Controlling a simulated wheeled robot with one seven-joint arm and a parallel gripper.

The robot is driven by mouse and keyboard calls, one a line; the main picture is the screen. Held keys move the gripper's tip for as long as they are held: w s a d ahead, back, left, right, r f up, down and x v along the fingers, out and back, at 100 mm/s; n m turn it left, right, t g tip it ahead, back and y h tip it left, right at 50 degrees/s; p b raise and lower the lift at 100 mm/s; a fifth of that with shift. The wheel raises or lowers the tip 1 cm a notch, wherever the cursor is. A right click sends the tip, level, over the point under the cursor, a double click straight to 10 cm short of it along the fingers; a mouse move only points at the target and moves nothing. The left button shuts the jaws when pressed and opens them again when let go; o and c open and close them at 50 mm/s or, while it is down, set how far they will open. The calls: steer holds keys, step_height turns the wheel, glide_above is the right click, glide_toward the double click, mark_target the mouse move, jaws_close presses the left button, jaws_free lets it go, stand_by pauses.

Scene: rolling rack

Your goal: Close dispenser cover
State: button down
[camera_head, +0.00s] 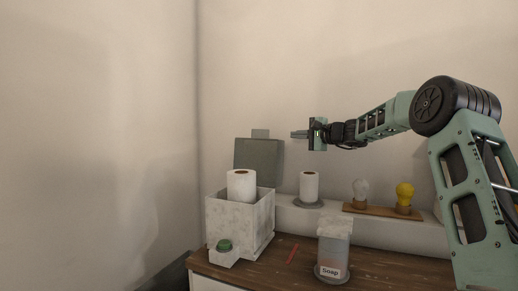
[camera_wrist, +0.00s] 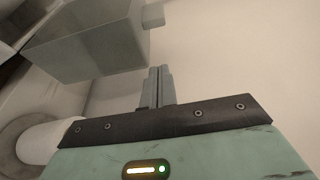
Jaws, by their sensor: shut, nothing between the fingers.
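The dispenser (camera_head: 226,222) is a pale marbled box at the left of the wooden counter, with a white paper roll (camera_head: 241,184) standing in it. Its grey-green cover (camera_head: 258,162) stands open, upright at the back, with a small tab on top. In the wrist view the cover (camera_wrist: 85,42) fills the upper left. My gripper (camera_head: 294,134) is shut and empty. It is above and to the right of the cover, pointing left, apart from it. In the wrist view the closed fingers (camera_wrist: 156,84) are to the right of and below the cover.
A second roll (camera_head: 309,186) stands on a round base on the back ledge. The air above the box is clear.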

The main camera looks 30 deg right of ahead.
steer(key=shift+w+a+r+p, duration=0.1)
steer(key=shift+w+a+p, duration=0.65)
steer(key=shift+w, duration=0.45)
steer(key=shift+w+a+p, duration=0.6)
steer(key=shift+w+a, duration=0.3)
steer(key=shift+w, duration=0.25)
steer(key=shift+w+a+r+p, duration=0.1)
steer(key=shift+w+a+p, duration=0.65)
steer(key=shift+w, duration=0.45)
steer(key=shift+s+a+f+b, duration=0.1)
steer(key=shift+a+b, duration=0.15)
steer(key=shift+b, duration=0.45)
